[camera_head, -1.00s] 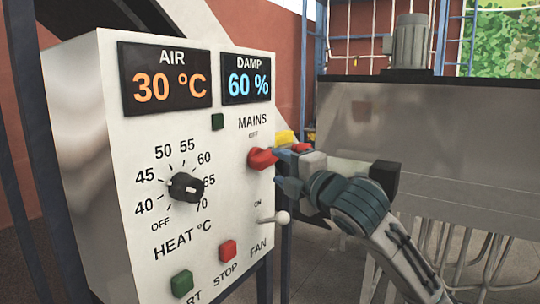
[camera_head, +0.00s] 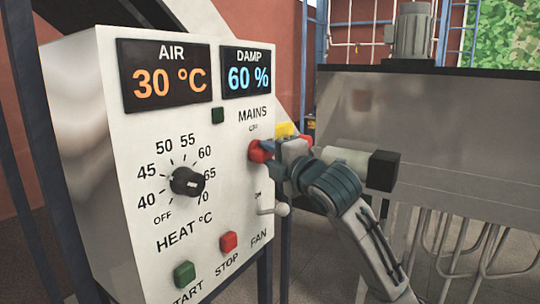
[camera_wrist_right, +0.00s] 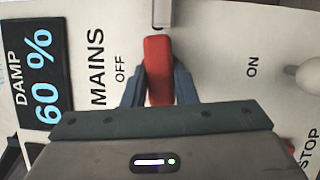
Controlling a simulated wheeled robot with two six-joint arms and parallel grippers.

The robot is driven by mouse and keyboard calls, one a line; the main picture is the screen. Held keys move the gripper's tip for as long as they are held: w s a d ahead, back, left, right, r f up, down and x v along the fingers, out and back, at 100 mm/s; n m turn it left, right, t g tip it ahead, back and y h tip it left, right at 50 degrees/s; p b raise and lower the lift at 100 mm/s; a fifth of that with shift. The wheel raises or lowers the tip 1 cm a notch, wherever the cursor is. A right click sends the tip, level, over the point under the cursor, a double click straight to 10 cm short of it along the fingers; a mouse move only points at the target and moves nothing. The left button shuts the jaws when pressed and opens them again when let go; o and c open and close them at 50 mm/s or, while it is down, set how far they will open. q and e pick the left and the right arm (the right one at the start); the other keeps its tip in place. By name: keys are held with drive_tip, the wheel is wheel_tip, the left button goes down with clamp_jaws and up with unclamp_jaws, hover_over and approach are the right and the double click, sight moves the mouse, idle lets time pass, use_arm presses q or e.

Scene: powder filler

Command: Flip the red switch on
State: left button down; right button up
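The red switch (camera_head: 257,151) is on the white panel under the word MAINS, beside the OFF mark and above the ON mark. In the right wrist view its red handle (camera_wrist_right: 158,68) sits between my two fingers, level with OFF and away from ON. My right gripper (camera_head: 272,156) reaches it from the right, with one finger on each side of the handle. In the right wrist view the fingers (camera_wrist_right: 159,88) appear to press against both its sides. The gripper partly hides the switch in the head view. My left gripper is not in view.
The panel also has a black heat knob (camera_head: 187,181), a green start button (camera_head: 184,274), a red stop button (camera_head: 228,241) and a pale fan lever (camera_head: 281,209) just below my right gripper. A grey metal tank (camera_head: 450,130) stands behind.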

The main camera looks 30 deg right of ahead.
drive_tip(key=shift+c, duration=0.8)
drive_tip(key=shift+m+g+p, duration=0.3)
drive_tip(key=shift+m+p, duration=0.5)
drive_tip(key=shift+p, duration=0.4)
drive_tip(key=o, duration=1)
